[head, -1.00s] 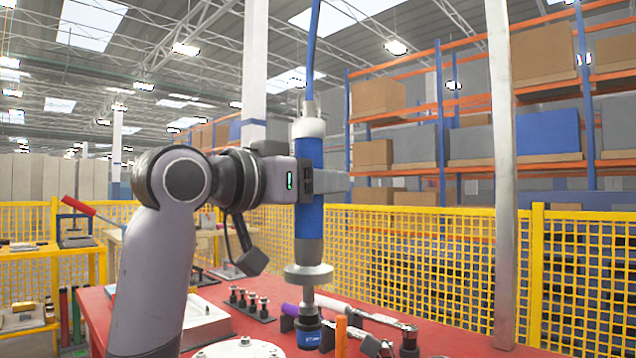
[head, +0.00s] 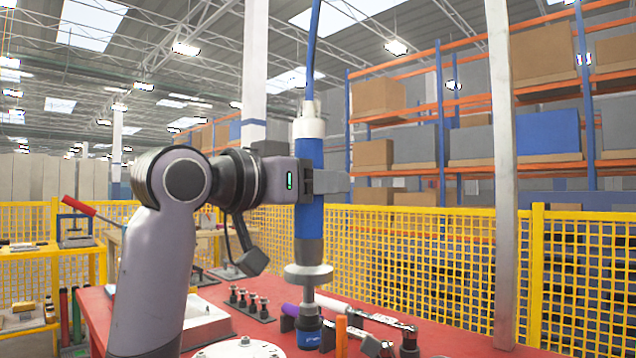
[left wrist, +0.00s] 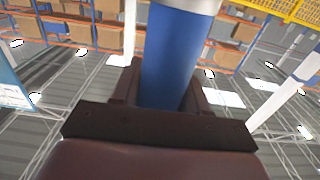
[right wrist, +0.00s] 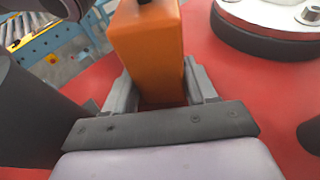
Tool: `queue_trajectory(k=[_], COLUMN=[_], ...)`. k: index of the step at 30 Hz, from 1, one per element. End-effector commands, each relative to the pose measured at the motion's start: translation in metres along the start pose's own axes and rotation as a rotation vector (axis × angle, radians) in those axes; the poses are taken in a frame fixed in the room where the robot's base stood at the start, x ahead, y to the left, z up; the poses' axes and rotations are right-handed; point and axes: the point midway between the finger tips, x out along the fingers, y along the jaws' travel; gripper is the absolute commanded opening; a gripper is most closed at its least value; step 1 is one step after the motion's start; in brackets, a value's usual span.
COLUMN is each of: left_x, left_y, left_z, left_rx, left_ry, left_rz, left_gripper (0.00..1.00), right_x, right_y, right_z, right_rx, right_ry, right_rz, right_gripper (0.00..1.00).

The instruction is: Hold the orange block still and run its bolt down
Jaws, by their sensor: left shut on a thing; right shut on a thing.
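A blue upright power driver (head: 309,220) hangs on a blue cable in the head view. My left gripper (head: 318,182) is shut around its blue body, which also shows in the left wrist view (left wrist: 172,65). The driver's thin shaft points down toward the red table; its tip is hard to make out beside the parts there. In the right wrist view my right gripper (right wrist: 160,92) is shut on the orange block (right wrist: 148,45), with a dark piece at its top edge. Most of the bolt is out of view. My right gripper does not show in the head view.
The red table (head: 250,330) holds a rack of black fittings (head: 250,302), a round pale flange (head: 240,348), a narrow orange piece (head: 341,335) and several tools. In the right wrist view a round metal part (right wrist: 275,20) stands close right of the block. Yellow mesh fencing (head: 430,260) stands behind.

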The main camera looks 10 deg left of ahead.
Motion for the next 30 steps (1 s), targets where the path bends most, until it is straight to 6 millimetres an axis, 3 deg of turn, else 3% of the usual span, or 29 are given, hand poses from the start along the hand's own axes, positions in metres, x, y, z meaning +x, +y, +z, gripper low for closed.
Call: queue_trajectory(k=[30], left_x=[-0.023], left_y=[-0.011], left_z=[-0.016], left_rx=[0.0], left_ry=[0.006], left_rz=[0.0], left_gripper=[0.0], right_x=[-0.001], right_y=[0.0], right_z=[0.0], right_rx=[-0.001], right_ry=[0.0], right_rz=[-0.001], right_gripper=[0.2])
